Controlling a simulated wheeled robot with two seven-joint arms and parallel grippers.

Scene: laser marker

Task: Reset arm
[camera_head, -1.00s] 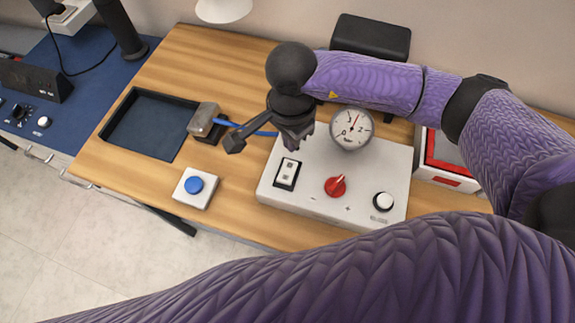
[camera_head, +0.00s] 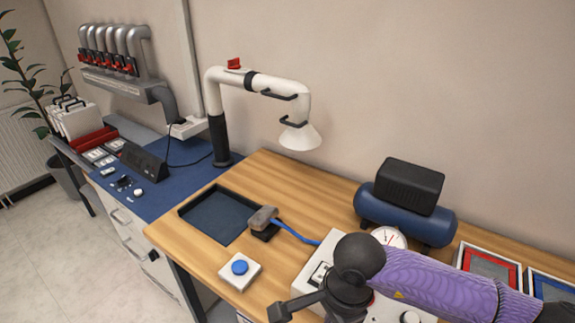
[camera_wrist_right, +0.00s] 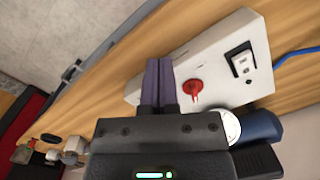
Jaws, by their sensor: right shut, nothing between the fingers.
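My right arm comes in from the right in the head view, with its dark wrist over the white control box (camera_head: 312,266) and hiding much of it. In the right wrist view the two fingers of my right gripper (camera_wrist_right: 159,82) are together and empty. Beside them there is the control box (camera_wrist_right: 215,75) with a red knob (camera_wrist_right: 193,88) and a rocker switch (camera_wrist_right: 241,63). The gauge (camera_head: 389,237) is partly hidden behind the arm in the head view. My left gripper is not in view.
A blue push button (camera_head: 239,268) sits at the table's front. A dark tray (camera_head: 192,213) and a grey-headed tool (camera_head: 263,217) lie behind it. A white lamp-shaped hood (camera_head: 299,137) hangs above. A blue compressor tank (camera_head: 435,228) stands at the back right.

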